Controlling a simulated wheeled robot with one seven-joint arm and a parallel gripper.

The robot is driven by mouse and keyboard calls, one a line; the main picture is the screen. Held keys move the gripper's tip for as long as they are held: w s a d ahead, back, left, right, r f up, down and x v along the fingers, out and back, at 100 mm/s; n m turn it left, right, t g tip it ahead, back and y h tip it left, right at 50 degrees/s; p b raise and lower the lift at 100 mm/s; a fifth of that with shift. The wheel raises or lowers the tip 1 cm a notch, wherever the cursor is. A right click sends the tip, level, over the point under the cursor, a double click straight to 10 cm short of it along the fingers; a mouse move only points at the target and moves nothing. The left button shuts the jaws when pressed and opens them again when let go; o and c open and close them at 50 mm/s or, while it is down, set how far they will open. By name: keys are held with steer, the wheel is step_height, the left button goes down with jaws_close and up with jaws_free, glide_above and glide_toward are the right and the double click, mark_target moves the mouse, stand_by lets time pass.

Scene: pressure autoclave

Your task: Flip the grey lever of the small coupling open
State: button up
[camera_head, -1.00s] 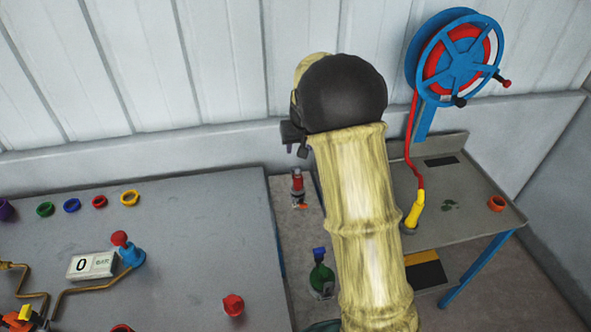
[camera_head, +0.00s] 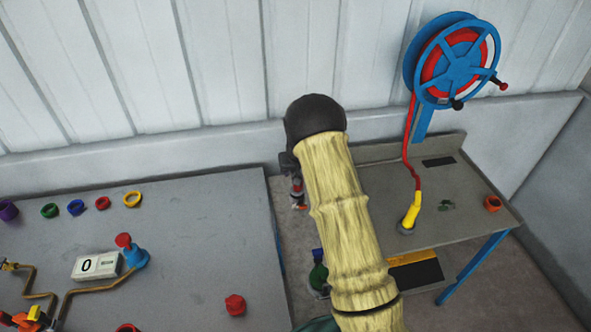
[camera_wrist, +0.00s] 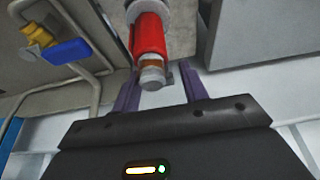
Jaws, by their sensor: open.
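In the wrist view, a red cylinder with a brass-coloured end (camera_wrist: 150,45) points down between the two purple fingers of my gripper (camera_wrist: 160,76). It looks like the small coupling. The fingers are open, one on each side of its lower end. I cannot tell whether either touches it. A small grey piece (camera_wrist: 170,78) shows beside the brass end; I cannot tell if it is the grey lever. In the head view, a red and grey fitting (camera_head: 297,187) shows partly behind my arm, in the gap between the tables. My fingers are hidden there.
The left table (camera_head: 190,230) holds coloured rings, a counter box (camera_head: 97,265) and piping. The right table (camera_head: 440,215) has a blue hose reel (camera_head: 457,62) with a red-yellow hose. A green bottle-like object (camera_head: 318,277) is partly behind my arm. A blue-handled valve (camera_wrist: 68,52) is nearby.

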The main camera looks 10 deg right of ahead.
steer(key=shift+w+f, duration=0.2)
steer(key=shift+f, duration=0.2)
steer(key=shift+c, duration=0.4)
jaws_close()
